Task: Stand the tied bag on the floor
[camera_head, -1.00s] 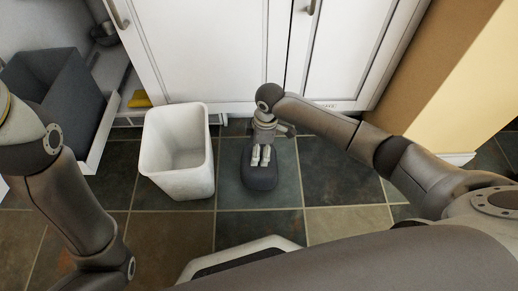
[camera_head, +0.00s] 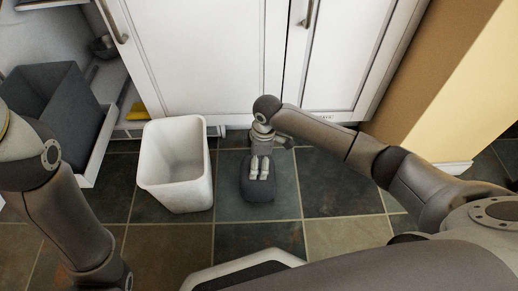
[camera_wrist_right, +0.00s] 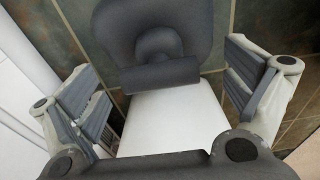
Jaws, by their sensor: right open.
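The dark grey tied bag (camera_head: 258,191) is on the tiled floor, just right of the white bin (camera_head: 176,165). It looks upright, though my gripper partly covers its top. In the right wrist view the bag (camera_wrist_right: 190,20) lies ahead of the gripper, with its rounded knot toward me. My right gripper (camera_head: 260,168) is over the bag from above. In the wrist view its fingers (camera_wrist_right: 168,90) are spread wide on either side, with gaps to the knot. My left arm shows at the left edge, but its gripper is out of frame.
White cabinet doors (camera_head: 215,60) stand close behind the bag. An open pull-out with a dark grey box (camera_head: 50,110) and a yellow item (camera_head: 138,110) is at the left. A yellow wall (camera_head: 465,95) is at the right. Floor tiles right of the bag are clear.

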